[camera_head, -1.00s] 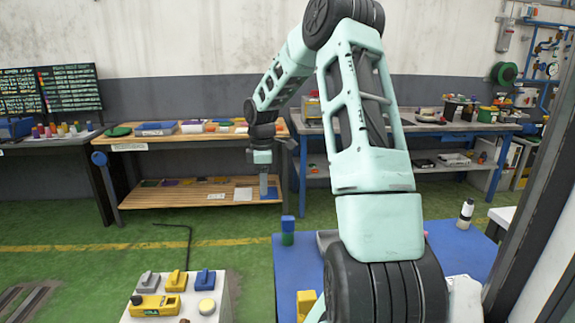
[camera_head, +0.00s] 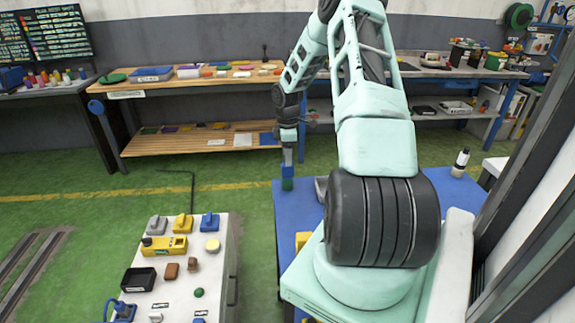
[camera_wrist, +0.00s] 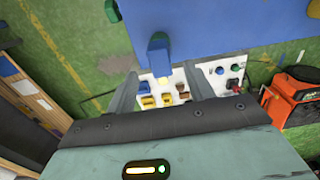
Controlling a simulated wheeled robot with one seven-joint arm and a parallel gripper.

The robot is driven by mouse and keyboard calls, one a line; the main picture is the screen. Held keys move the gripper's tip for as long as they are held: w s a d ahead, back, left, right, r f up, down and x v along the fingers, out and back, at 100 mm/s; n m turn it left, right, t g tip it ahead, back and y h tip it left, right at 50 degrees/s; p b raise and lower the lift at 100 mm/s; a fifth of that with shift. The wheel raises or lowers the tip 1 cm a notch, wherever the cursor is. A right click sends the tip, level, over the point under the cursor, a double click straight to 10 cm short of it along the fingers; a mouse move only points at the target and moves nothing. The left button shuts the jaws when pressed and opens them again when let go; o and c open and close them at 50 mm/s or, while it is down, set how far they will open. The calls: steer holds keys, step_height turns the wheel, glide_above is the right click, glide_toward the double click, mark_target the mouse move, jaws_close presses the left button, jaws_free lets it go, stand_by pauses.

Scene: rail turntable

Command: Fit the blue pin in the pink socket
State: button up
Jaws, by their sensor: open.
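In the wrist view the pin (camera_wrist: 158,50) shows ahead of my gripper (camera_wrist: 160,76), roughly centred between the two spread fingers. The gripper is open and empty. I cannot tell from the frames whether the fingers touch the pin. I cannot make out a pink socket in any view.
The blue table (camera_head: 312,215) is partly covered by my arm. A white bench (camera_head: 190,290) with yellow, blue and grey pieces stands at front left. A wooden shelf bench (camera_head: 190,80) lines the back wall. A bottle (camera_head: 460,162) stands on the table's right. Green floor is open at left.

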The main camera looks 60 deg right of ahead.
mark_target(287, 176)
step_height(287, 176, down, 6)
steer(key=shift+r+p, duration=0.1)
steer(key=shift+p, duration=0.4)
jaws_close()
